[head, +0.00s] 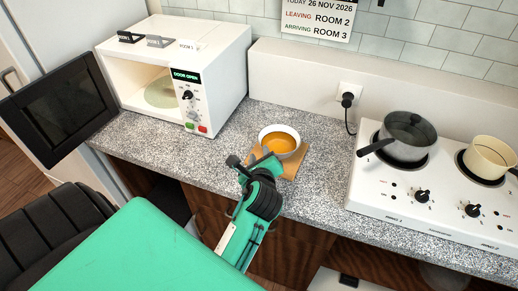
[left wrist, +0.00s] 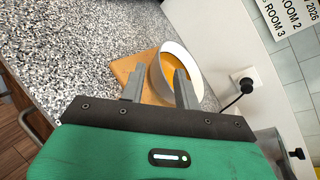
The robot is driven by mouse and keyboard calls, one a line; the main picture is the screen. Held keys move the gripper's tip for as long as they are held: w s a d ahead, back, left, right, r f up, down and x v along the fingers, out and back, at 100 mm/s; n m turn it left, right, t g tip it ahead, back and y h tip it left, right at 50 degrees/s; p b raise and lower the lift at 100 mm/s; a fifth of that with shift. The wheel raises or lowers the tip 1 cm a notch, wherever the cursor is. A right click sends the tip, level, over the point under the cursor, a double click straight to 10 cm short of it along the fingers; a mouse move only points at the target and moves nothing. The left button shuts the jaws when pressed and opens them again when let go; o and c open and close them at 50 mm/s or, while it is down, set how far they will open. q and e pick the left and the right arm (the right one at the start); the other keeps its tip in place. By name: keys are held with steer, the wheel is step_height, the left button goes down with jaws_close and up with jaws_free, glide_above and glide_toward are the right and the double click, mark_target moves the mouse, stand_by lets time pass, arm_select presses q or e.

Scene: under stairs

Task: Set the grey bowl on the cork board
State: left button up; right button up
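The grey bowl, looking near-white and holding orange liquid, (head: 279,129) stands upright on the counter. It rests on or over the cork board (head: 291,168), a small tan square whose front corner shows. In the left wrist view the bowl (left wrist: 188,58) overlaps the board (left wrist: 124,68). My left gripper (head: 252,160) is at the bowl's front left side. Its two fingers (left wrist: 160,86) are apart, one over the board outside the bowl and one overlapping the bowl's opening. I cannot tell whether they touch the rim. My right gripper is not in view.
A white microwave (head: 215,72) with its door (head: 62,108) swung open stands at the left. A white hob (head: 400,205) with a lidded grey pan (head: 408,138) and a cream pot (head: 490,158) is at the right.

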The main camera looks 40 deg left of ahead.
arm_select(q)
steer(key=v, duration=0.3)
steer(key=shift+s+d+r, duration=0.15)
steer(key=shift+s, duration=0.05)
stand_by(0.4)
